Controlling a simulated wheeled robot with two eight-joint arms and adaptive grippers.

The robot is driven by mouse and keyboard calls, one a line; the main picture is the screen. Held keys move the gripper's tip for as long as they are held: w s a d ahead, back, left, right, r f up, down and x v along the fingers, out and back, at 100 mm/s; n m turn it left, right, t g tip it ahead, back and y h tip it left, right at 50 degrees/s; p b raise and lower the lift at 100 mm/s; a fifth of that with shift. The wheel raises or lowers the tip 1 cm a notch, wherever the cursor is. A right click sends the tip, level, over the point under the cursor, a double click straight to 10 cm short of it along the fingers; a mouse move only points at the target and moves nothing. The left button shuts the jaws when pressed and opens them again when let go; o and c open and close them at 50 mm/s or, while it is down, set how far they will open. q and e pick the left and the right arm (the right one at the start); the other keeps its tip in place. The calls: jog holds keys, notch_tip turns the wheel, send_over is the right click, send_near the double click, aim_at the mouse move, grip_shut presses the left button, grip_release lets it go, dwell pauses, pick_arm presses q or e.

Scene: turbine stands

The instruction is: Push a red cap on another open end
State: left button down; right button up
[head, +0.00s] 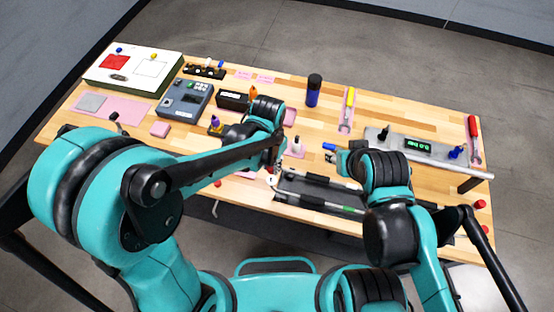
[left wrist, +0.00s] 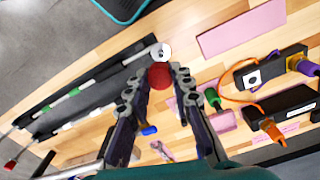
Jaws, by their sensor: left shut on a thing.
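My left gripper (left wrist: 165,85) is shut on a red cap (left wrist: 159,75). The rods (left wrist: 82,90) lie across a dark stand (left wrist: 95,98). Another red cap (left wrist: 10,165) sits at the far end of a rod.
Loose red caps lie at the right edge (head: 480,204) and near the front left (head: 217,183).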

aim_at(271, 172)
pick_arm(q)
jog(key=shift+f+b, duration=2)
jog(key=shift+f, duration=0.45)
jog(key=shift+f+b, duration=0.15)
jog(key=shift+b, duration=0.15)
jog(key=shift+f, duration=0.1)
jog(key=shift+f, duration=0.1)
jog(key=shift+b, duration=0.4)
